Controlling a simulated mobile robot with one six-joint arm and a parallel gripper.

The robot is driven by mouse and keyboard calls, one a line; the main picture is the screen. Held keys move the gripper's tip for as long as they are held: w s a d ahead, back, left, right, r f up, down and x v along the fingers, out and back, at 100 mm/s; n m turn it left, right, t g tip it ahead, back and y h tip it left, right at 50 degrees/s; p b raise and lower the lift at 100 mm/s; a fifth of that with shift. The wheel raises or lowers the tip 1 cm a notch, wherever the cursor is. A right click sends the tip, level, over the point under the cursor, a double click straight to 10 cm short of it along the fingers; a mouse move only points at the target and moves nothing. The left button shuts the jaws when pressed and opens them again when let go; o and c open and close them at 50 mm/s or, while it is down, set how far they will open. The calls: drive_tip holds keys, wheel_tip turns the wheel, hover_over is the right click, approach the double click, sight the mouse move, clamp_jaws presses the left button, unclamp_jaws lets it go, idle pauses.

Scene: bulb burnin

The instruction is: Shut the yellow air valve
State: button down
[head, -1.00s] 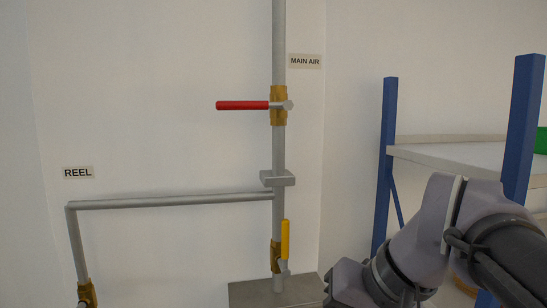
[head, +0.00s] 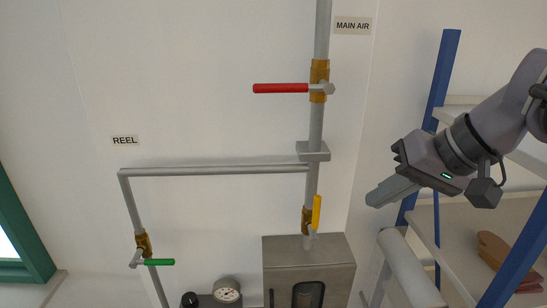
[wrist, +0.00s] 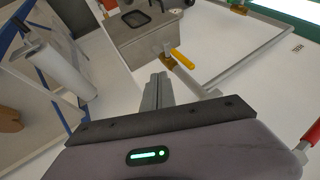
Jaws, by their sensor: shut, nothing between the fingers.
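The yellow valve handle (head: 316,212) stands upright, in line with the vertical grey pipe, on a brass valve body (head: 307,222) just above a grey metal cabinet. My gripper (head: 372,200) is to the right of the handle in the head view, shut and empty, with a gap between them. In the wrist view the yellow handle (wrist: 182,58) lies ahead and slightly right of my shut fingertips (wrist: 159,78), not touching them.
A red handle (head: 281,88) lies crosswise on the pipe above, beside the MAIN AIR label (head: 352,25). A green handle (head: 158,262) is on the left branch. The grey cabinet (head: 335,252) is below. A blue-post shelf (head: 445,70) and white roll (head: 408,268) are right.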

sight(314, 215)
drive_tip(key=w+a+f, duration=0.4)
drive_tip(key=a+f, duration=0.1)
drive_tip(key=a, duration=0.1)
drive_tip(key=shift+f, duration=0.15)
drive_tip(key=shift+w+a+p, duration=0.1)
drive_tip(key=shift+p, duration=0.2)
